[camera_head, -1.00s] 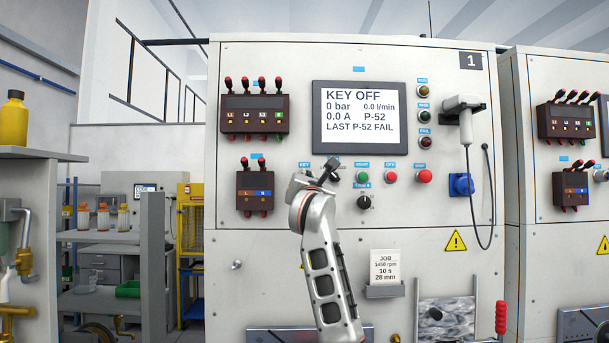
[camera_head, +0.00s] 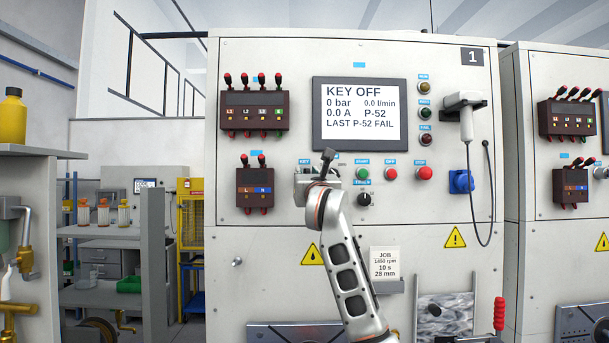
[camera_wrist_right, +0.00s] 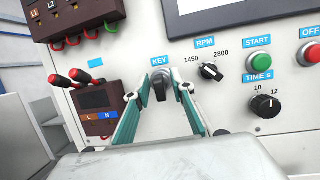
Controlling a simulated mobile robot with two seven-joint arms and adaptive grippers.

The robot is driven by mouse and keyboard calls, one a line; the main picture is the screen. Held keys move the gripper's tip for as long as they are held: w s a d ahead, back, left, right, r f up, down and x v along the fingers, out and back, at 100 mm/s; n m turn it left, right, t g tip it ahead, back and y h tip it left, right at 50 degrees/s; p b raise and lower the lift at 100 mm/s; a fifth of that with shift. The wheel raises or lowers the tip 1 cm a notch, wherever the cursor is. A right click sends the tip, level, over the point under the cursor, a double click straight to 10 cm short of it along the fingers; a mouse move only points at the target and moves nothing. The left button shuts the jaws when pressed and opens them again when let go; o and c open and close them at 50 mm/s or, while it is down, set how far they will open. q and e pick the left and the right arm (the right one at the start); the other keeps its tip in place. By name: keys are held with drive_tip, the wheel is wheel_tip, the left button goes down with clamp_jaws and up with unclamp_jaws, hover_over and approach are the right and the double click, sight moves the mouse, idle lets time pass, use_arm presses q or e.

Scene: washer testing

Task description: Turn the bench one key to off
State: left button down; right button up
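The bench one key (camera_wrist_right: 159,88) is a dark knob under the blue KEY label in the right wrist view, pointing roughly up and down. My right gripper (camera_wrist_right: 156,92) has its two teal fingers spread on either side of the key, with gaps visible. I cannot tell whether either fingertip touches it. In the head view my right gripper (camera_head: 322,172) is in front of the panel and hides the key; the KEY label (camera_head: 304,161) shows beside it. The bench one screen (camera_head: 360,115) reads KEY OFF, 0 bar, 0.0 A. My left gripper is not in view.
Right of the key are the RPM selector (camera_wrist_right: 210,71), START button (camera_wrist_right: 260,61), TIME knob (camera_wrist_right: 265,106) and red OFF button (camera_wrist_right: 310,54). A terminal block (camera_wrist_right: 97,103) with red levers is close on the left. A second bench (camera_head: 533,220) stands at the right.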

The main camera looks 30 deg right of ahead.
drive_tip(key=v, duration=1.2)
drive_tip(key=shift+a+f, duration=0.1)
drive_tip(key=shift+f, duration=0.05)
